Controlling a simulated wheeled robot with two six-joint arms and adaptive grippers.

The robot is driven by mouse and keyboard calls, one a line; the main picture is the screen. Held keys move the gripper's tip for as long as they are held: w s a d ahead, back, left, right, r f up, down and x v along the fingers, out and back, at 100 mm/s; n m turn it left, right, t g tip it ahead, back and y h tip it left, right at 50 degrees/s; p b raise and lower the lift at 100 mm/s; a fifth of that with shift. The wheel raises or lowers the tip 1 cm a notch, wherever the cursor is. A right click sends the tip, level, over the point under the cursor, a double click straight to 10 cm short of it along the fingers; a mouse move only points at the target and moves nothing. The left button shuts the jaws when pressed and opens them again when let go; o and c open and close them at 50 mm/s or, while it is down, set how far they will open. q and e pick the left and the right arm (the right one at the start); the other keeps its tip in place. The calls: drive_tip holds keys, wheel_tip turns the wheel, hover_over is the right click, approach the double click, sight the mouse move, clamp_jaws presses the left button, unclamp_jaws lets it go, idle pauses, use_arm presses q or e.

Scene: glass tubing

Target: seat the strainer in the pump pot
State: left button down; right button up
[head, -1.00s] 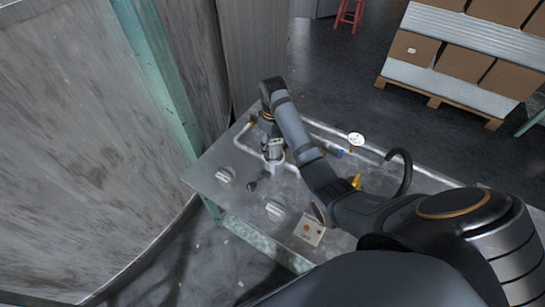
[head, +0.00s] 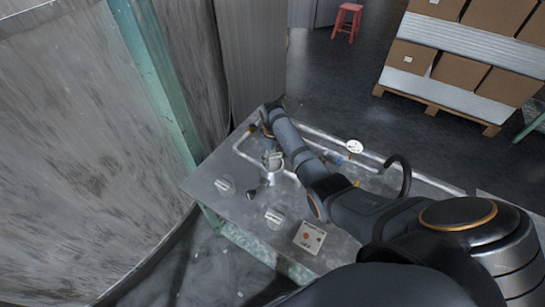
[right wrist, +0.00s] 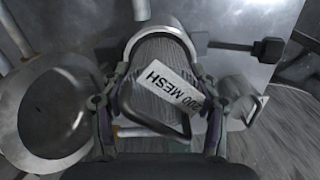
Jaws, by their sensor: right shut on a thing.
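The strainer (right wrist: 158,58) is a grey mesh cylinder with a "200 MESH" label and a dark wire handle. In the right wrist view it sits between the fingers of my right gripper (right wrist: 158,112), which is shut on it. In the head view my right gripper (head: 268,134) points down at the bench, above a grey metal cylinder (head: 271,161), and its fingers are hard to make out. A wide open metal vessel (right wrist: 62,115), apparently the pump pot, shows left of the strainer, apart from it. The strainer's lower end is hidden. My left gripper is not in view.
The metal bench (head: 205,172) carries white pipes, a round gauge (head: 355,146), a black curved hose (head: 402,175), two pale knobs and a square panel with a red button (head: 309,237). A dark-handled lever (right wrist: 270,49) is near the strainer. A large grey wall stands left.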

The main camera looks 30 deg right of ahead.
drive_tip(key=shift+f, duration=0.15)
drive_tip(key=shift+f, duration=0.4)
drive_tip(key=o, duration=1.2)
wheel_tip(320, 180, up, 13)
drive_tip(key=shift+r, duration=0.15)
